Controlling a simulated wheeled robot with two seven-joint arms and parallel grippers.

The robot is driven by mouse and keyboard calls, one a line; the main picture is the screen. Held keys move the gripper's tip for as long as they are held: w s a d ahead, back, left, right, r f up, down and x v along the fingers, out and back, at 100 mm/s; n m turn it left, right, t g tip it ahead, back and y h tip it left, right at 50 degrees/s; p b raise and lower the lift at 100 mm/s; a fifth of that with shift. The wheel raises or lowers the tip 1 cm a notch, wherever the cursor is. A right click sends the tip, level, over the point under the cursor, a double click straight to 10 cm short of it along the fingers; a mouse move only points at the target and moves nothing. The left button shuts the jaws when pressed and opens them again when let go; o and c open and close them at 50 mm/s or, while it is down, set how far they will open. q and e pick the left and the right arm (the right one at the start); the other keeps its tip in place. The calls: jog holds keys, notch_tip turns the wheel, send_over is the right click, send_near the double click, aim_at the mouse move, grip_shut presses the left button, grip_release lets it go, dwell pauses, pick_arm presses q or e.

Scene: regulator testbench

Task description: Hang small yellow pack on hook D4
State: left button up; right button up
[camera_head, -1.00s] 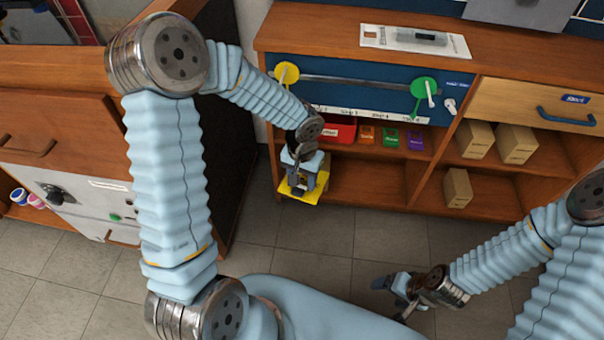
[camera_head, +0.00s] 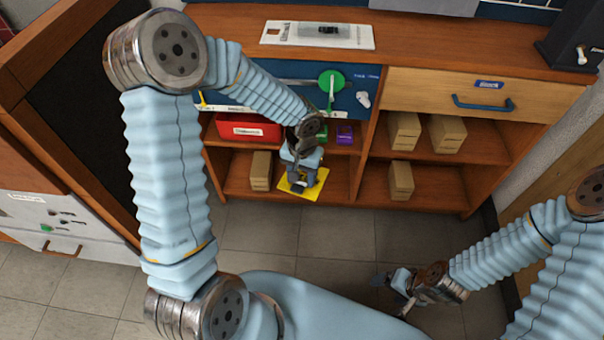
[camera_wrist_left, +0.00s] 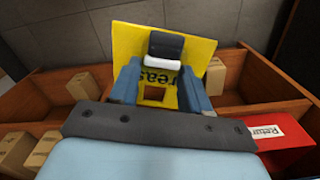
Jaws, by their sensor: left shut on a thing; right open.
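The small yellow pack (camera_head: 287,186) is a flat yellow card held in my left gripper (camera_head: 302,178), in front of the lower shelf. In the left wrist view the pack (camera_wrist_left: 128,43) shows dark lettering and a square hole. There, my left gripper (camera_wrist_left: 158,88) has one blue finger on each side, and a black-and-white piece sits at the pack's middle. My right gripper (camera_head: 397,290) is open and low at the right, over the floor, with nothing visible in it. I cannot make out hook D4 in either view.
The wooden shelf unit (camera_head: 470,190) holds a red bin (camera_head: 246,127), a purple box (camera_head: 344,135) and several cardboard boxes (camera_head: 404,131). A blue panel with a green disc (camera_head: 332,84) sits above. A drawer with a blue handle (camera_head: 483,103) is at right. Floor (camera_head: 340,235) in front is clear.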

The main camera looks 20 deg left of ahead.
pick_arm(q)
jog(key=shift+w+d+f+b, duration=0.2)
jog(key=shift+d+f+b, duration=0.2)
jog(key=shift+f+b, duration=0.35)
jog(key=shift+s+t, duration=0.15)
jog(key=shift+t, duration=0.55)
jog(key=shift+r+t, duration=0.1)
jog(key=shift+t, duration=0.9)
pick_arm(e)
jog(key=shift+w+d+f, duration=0.2)
jog(key=shift+d+f, duration=0.3)
jog(key=shift+f, duration=0.15)
pick_arm(q)
jog(key=shift+t, duration=0.3)
